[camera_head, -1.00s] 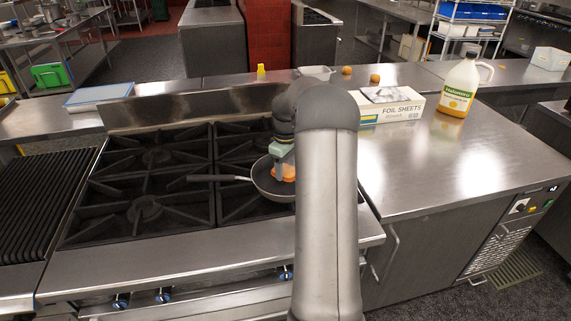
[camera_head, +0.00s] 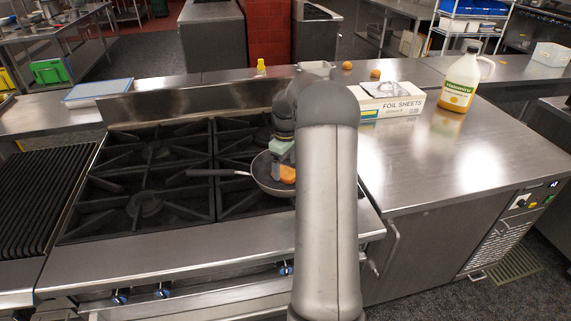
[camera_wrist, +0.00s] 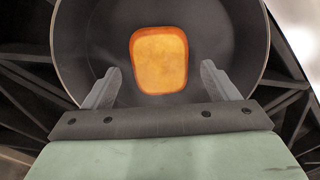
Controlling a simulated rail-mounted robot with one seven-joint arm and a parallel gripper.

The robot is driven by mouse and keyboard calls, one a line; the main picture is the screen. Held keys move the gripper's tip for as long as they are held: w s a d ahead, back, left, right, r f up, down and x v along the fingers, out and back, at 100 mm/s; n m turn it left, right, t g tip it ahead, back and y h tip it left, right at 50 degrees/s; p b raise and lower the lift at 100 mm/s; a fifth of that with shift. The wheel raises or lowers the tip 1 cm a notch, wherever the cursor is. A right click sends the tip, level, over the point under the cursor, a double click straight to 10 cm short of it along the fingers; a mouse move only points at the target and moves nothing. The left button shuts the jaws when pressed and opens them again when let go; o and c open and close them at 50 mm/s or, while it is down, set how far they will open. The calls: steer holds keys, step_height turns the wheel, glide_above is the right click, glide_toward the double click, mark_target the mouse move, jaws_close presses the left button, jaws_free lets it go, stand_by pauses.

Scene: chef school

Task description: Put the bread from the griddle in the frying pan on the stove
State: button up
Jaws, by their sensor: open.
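The bread (camera_wrist: 159,60), an orange-brown slice with a darker crust, lies in the frying pan (camera_wrist: 90,45) in the wrist view. In the head view the bread (camera_head: 287,174) shows at the pan's right part, partly hidden by my arm. The dark frying pan (camera_head: 262,172) sits on the stove grate, its handle pointing left. My gripper (camera_wrist: 158,85) is open, its two fingers apart over the pan's near part and not touching the bread. In the head view my gripper (camera_head: 278,165) is above the pan. The griddle (camera_head: 35,205) at the far left is bare where it shows.
The black stove grates (camera_head: 150,180) are free left of the pan. On the right counter stand a foil sheets box (camera_head: 400,106) and a yellow-labelled jug (camera_head: 461,85). A raised metal backsplash (camera_head: 190,102) runs behind the stove.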

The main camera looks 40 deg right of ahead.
mark_target(285, 171)
steer(key=shift+r, duration=0.1)
step_height(285, 171, up, 7)
steer(key=p, duration=0.4)
steer(key=shift+p, duration=0.35)
steer(key=s+a+r+m, duration=0.1)
steer(key=s+a+r, duration=0.3)
steer(key=a, duration=0.6)
steer(key=s+a+r, duration=0.3)
steer(key=s+a, duration=0.1)
steer(key=a, duration=0.5)
steer(key=s+a+f+m+b, duration=0.1)
steer(key=s+a, duration=0.6)
steer(key=s, duration=0.3)
steer(key=s+a+f+m+t, duration=0.1)
steer(key=s+a+f+m, duration=0.1)
steer(key=s+a, duration=0.5)
steer(key=s, duration=0.2)
steer(key=shift+s+b, duration=0.35)
steer(key=shift+s, duration=0.05)
